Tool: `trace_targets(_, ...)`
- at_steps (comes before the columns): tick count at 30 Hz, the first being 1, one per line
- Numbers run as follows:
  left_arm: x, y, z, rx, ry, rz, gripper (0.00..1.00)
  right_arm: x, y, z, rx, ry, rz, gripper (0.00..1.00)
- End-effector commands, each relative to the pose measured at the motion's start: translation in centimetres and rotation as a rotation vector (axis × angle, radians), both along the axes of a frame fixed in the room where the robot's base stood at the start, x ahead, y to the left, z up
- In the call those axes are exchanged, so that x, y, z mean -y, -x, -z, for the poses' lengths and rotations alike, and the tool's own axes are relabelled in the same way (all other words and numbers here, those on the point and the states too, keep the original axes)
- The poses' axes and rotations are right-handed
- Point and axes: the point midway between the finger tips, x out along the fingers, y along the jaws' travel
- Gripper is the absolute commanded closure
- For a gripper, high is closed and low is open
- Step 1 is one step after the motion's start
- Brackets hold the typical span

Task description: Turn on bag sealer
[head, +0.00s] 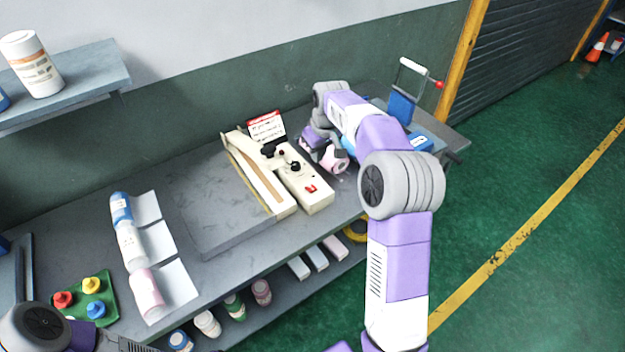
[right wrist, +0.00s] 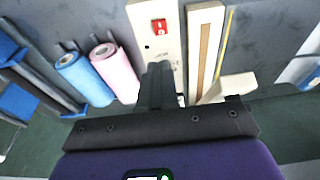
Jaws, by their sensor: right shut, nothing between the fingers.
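The bag sealer (head: 305,190) is a cream machine with a long sealing arm (head: 258,172) and a control box with dark knobs. A red switch (head: 310,188) sits near the box's front end. It also shows in the right wrist view (right wrist: 159,27). I cannot tell its position. My right gripper (right wrist: 157,68) is shut and empty. Its dark fingers point over the control box, with the tips apart from the switch in the picture. In the head view my right wrist is beside the box, and the fingertips are hard to make out. My left gripper is out of view; part of my left arm shows at bottom left.
A pink roll (head: 335,159) and a blue roll (right wrist: 83,78) lie close beside the sealer. A red-and-white sign (head: 266,127) stands behind it. Bottles lie on white sheets (head: 172,241) at left. The grey bench (head: 195,180) is bare between them and the sealer.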

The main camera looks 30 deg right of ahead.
Motion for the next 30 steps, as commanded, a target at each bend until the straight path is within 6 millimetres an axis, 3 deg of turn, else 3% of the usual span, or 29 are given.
trace_targets(8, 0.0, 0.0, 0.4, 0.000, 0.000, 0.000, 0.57, -0.1, -0.4, 2.0, -0.004, -0.002, 0.000, 1.00)
trace_targets(21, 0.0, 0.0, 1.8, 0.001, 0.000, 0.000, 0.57, -0.2, -2.1, 10.8, -0.004, -0.002, 0.002, 1.00)
trace_targets(30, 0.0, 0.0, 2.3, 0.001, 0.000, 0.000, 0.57, -0.2, -1.6, 13.7, -0.001, -0.001, 0.001, 1.00)
